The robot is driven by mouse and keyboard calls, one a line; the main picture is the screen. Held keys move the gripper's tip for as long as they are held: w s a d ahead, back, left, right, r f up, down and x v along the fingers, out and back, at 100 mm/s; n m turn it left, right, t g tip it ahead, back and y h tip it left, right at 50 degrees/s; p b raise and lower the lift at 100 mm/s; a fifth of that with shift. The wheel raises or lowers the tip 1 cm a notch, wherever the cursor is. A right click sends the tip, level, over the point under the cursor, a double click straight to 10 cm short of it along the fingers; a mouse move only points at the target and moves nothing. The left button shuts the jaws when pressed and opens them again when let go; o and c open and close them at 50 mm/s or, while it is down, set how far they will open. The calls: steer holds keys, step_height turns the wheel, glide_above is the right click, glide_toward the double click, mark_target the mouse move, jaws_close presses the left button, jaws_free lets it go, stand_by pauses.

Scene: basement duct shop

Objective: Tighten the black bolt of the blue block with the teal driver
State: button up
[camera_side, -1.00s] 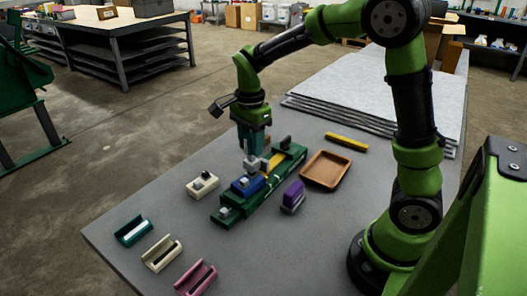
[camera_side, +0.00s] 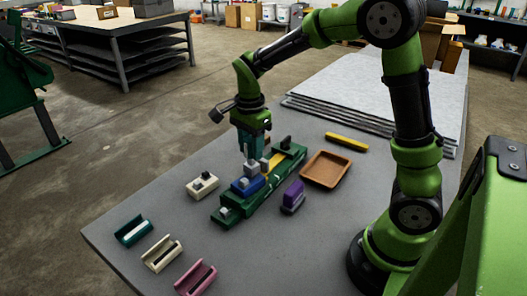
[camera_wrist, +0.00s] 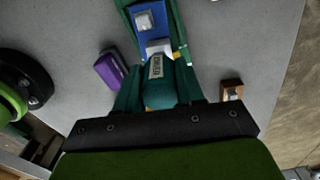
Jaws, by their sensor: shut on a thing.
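The blue block (camera_side: 246,186) sits in the long green fixture (camera_side: 228,213). A grey piece (camera_side: 252,169) stands on the block, and the wrist view shows pale pieces on the blue block (camera_wrist: 137,31). My gripper (camera_side: 251,153) points down just above it. In the wrist view my gripper (camera_wrist: 158,92) is shut on the teal driver (camera_wrist: 170,72), which bears a pale label. The driver's tip is hidden behind its body, so I cannot tell whether it touches the bolt. I cannot make out the black bolt on the blue block.
A cream block (camera_side: 198,190) with a dark top piece lies left of the fixture; a purple block (camera_side: 293,195) lies right. A brown tray (camera_side: 327,182) and yellow bar (camera_side: 346,142) lie further right. Teal (camera_side: 130,237), cream (camera_side: 157,265) and pink (camera_side: 192,285) holders stand front left.

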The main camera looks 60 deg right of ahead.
steer(key=shift+f, duration=0.35)
stand_by(0.4)
steer(key=m, duration=0.3)
steer(key=shift+m, duration=0.3)
steer(key=shift+m, duration=1.6)
